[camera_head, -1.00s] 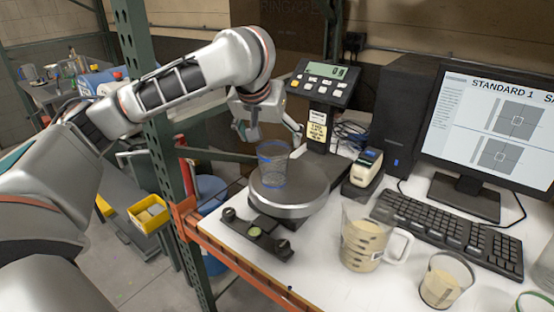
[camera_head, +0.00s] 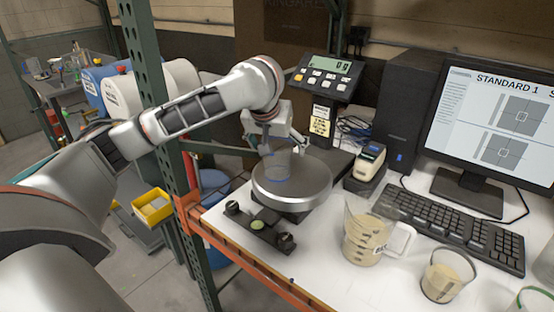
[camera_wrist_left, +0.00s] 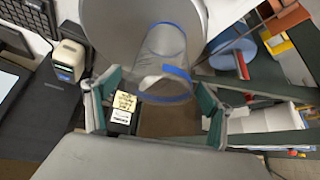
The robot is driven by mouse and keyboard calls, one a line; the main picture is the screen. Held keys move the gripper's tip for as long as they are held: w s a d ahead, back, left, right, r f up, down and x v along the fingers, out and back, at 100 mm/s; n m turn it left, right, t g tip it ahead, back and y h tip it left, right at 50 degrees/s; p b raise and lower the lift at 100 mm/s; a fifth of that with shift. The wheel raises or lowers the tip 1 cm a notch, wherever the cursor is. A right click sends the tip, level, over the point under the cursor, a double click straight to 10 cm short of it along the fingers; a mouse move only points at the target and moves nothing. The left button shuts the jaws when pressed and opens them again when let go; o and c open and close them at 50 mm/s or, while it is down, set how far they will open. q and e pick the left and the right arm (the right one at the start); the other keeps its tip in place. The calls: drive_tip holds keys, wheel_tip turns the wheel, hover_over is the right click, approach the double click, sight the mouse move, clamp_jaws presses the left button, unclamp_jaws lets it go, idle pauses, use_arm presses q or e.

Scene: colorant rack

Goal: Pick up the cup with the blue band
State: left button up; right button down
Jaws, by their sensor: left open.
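The clear cup with the blue band (camera_head: 277,166) stands upright on the round metal plate of the scale (camera_head: 312,188). My left gripper (camera_head: 281,143) is open at the far side of the cup and partly overlaps its upper part in the head view. In the left wrist view the cup (camera_wrist_left: 164,60) shows between the two spread green-grey fingers, with its blue-banded rim towards the gripper. I cannot tell whether a finger touches it. My right gripper is not in view.
The scale's display (camera_head: 326,75) stands just behind the plate. A beige-filled measuring jug (camera_head: 362,240) and a cup of beige material (camera_head: 441,280) stand at the front right, near the keyboard (camera_head: 450,228). A green rack post (camera_head: 150,110) stands left of the bench.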

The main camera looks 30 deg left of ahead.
use_arm(q)
drive_tip(key=c, duration=1)
drive_tip(key=shift+r, duration=0.15)
wheel_tip(320, 180, up, 20)
